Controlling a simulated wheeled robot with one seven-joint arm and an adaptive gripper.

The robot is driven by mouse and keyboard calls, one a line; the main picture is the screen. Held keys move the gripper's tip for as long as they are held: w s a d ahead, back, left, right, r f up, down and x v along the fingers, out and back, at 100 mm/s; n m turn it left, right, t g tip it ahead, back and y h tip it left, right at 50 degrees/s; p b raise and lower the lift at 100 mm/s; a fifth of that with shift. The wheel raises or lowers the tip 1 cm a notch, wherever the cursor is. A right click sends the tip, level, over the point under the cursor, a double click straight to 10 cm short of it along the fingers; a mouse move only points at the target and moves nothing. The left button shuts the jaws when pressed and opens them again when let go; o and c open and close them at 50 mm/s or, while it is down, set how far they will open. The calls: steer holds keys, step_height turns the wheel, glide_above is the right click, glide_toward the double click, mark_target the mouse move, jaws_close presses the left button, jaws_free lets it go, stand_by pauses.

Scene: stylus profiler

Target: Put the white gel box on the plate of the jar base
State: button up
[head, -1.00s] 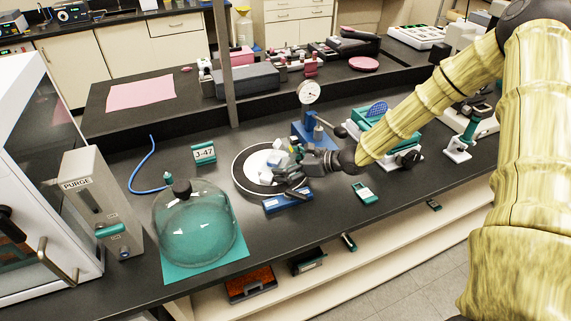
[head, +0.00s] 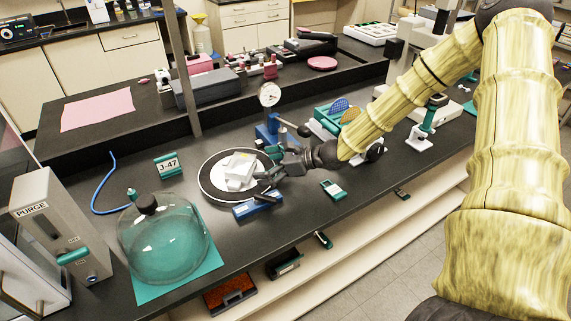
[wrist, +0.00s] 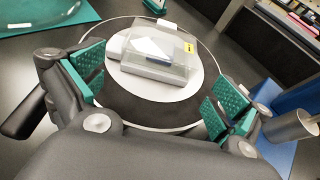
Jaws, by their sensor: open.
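The white gel box (head: 240,170), with a clear lid and a yellow label, lies on the white plate of the jar base (head: 206,190). In the wrist view the box (wrist: 158,62) sits flat toward the far side of the white plate (wrist: 180,103), inside the base's dark ring. A rounded white part shows at the box's left edge. My gripper (head: 268,178) is at the plate's right side. In the wrist view my gripper (wrist: 157,95) is open, its teal pads wide apart and clear of the box, with nothing between them.
The glass bell jar (head: 165,245) with a dark knob stands on a teal mat (head: 150,290) at front left. A J-47 sign (head: 168,166) stands behind it. A blue dial-gauge stand (head: 270,130) is close behind my gripper. A blue block (head: 257,206) lies before the base.

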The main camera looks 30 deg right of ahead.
steer(key=v, duration=0.7)
steer(key=shift+s+b, duration=0.2)
steer(key=shift+b, duration=0.15)
